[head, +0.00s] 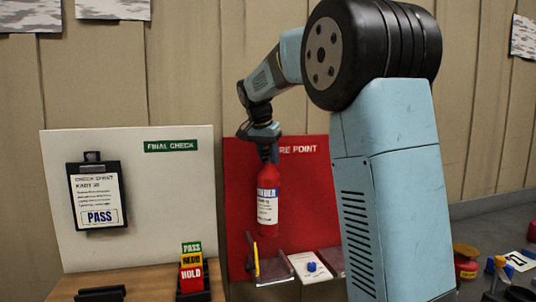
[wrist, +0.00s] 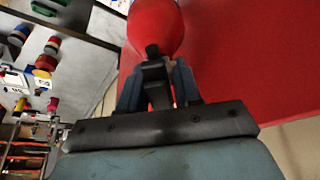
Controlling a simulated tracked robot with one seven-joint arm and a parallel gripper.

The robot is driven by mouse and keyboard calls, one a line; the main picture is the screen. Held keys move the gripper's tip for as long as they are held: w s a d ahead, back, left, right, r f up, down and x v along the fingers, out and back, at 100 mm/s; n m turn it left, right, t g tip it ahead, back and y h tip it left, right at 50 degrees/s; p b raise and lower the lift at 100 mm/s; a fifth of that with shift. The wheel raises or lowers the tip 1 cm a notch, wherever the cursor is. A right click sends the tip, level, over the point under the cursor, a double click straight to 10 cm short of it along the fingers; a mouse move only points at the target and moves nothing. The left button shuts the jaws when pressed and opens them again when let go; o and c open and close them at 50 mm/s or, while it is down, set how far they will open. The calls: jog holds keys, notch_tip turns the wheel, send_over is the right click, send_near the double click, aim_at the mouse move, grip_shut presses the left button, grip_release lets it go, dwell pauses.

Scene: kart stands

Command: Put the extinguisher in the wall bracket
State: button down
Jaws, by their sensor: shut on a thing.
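The extinguisher (head: 268,195) is a red bottle with a white and blue label. It hangs upright in front of the red FIRE POINT board (head: 310,190). My gripper (head: 266,152) is shut on its top; in the wrist view my gripper (wrist: 157,88) holds the black neck, with the red body (wrist: 157,28) beyond. What looks like the wall bracket (head: 270,277), a dark reddish holder with a yellow upright piece at its left, is low on the board beneath the bottle. I cannot tell whether the bottle's base touches it.
A white card with a blue knob (head: 311,267) lies right of the bracket. Small coloured items (head: 466,262) lie at the right.

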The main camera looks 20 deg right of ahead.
aim_at(269, 197)
notch_tip(269, 197, down, 14)
jog(key=shift+r, duration=0.1)
jog(key=shift+d, duration=0.1)
dwell(0.5)
jog(key=c, duration=0.8)
grip_release()
